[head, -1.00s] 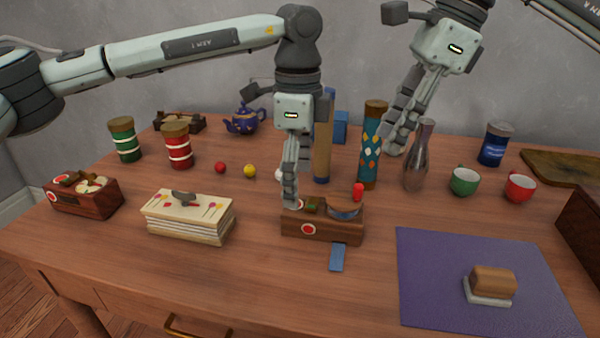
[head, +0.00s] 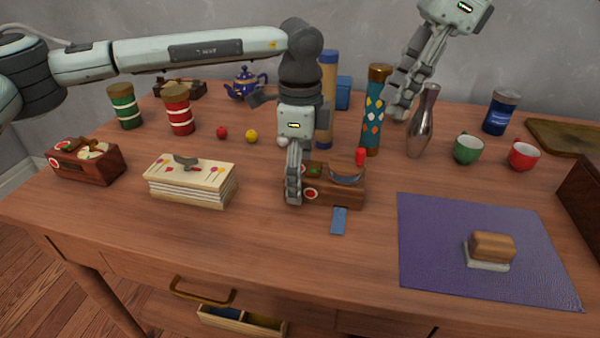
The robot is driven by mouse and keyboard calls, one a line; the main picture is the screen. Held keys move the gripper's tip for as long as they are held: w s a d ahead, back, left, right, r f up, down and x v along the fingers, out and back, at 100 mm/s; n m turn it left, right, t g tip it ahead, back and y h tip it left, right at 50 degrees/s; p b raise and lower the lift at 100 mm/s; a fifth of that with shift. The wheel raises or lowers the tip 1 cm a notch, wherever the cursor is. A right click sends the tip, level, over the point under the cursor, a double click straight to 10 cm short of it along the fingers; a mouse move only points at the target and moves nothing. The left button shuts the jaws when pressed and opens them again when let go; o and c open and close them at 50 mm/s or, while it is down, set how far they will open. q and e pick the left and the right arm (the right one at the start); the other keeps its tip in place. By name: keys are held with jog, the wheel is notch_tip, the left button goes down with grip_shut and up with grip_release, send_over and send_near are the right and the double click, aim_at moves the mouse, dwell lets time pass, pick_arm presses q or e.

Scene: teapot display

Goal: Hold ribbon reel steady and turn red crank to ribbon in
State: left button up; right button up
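The ribbon reel (head: 340,192) is a small wooden box with a red disc on its front. It sits near the middle of the table. A blue ribbon (head: 338,221) extends from its front onto the tabletop. The red crank (head: 360,157) stands upright at its right end. My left gripper (head: 293,197) is low at the reel's left end and hides part of it. Its fingers are seen edge-on, so its opening and any grip are unclear. My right gripper (head: 399,113) hangs behind and right of the crank, near a patterned cylinder (head: 374,115), with its fingers apart and apart from the crank.
A silver vase (head: 421,130) stands close to my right gripper. A stack of cards (head: 190,182) and a second wooden box (head: 87,162) lie left. A purple mat (head: 425,250) with a brown block (head: 492,246) lies right. Cups (head: 467,149) stand behind it.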

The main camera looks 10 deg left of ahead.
pick_arm(q)
jog(key=c, duration=1.1)
pick_arm(e)
jog(key=shift+o, duration=0.2)
jog(key=m+y, duration=0.1)
jog(key=y, duration=0.4)
send_near(362, 149)
jog(key=shift+t, duration=0.3)
jog(key=x, duration=1)
jog(key=shift+s+f, duration=0.1)
jog(key=shift+s, duration=0.15)
jog(key=shift+c, duration=0.3)
grip_shut()
